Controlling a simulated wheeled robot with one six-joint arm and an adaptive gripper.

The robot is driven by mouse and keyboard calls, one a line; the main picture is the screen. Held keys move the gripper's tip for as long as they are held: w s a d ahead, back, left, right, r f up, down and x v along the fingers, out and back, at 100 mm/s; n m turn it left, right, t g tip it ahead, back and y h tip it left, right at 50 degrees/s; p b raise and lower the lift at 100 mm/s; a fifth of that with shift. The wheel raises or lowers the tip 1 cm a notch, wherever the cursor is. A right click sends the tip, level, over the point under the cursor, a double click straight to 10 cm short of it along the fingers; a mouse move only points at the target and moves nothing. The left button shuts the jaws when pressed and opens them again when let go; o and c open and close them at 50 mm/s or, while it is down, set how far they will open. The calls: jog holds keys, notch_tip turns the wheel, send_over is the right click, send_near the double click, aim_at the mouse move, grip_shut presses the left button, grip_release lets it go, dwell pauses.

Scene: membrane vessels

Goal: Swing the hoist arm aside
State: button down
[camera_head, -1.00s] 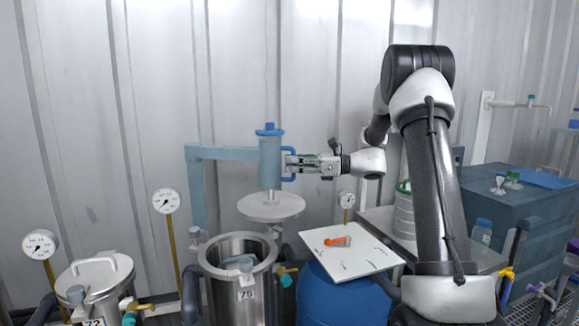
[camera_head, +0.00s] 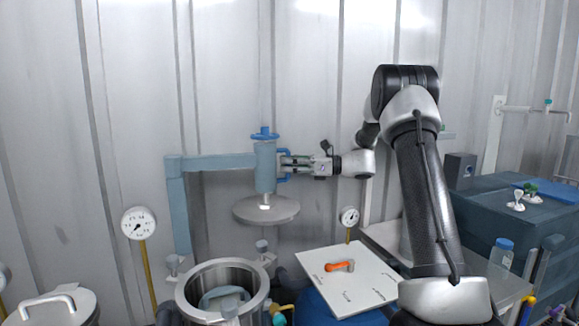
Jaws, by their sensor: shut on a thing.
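The hoist arm (camera_head: 218,162) is a pale blue beam that runs right from a blue post (camera_head: 180,215) to an upright cylinder (camera_head: 265,170) with a blue knob on top. A round grey lid (camera_head: 266,210) hangs under the cylinder, apart from the open steel vessel (camera_head: 185,292), above it and to its right. My gripper (camera_head: 287,166) is shut on the blue handle (camera_head: 283,179) at the cylinder's right side. The fingertips are small here and partly hidden by the handle.
A white board with an orange-handled tool (camera_head: 341,267) lies on a blue drum right of the vessel. Gauges stand left (camera_head: 139,224) and right (camera_head: 349,217) of the vessel. A lidded vessel (camera_head: 52,308) is at lower left. A dark teal chest (camera_head: 500,215) stands at right.

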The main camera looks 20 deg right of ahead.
jog(key=c, duration=1.5)
grip_release()
jog(key=shift+o, duration=0.2)
jog(key=v, duration=1.2)
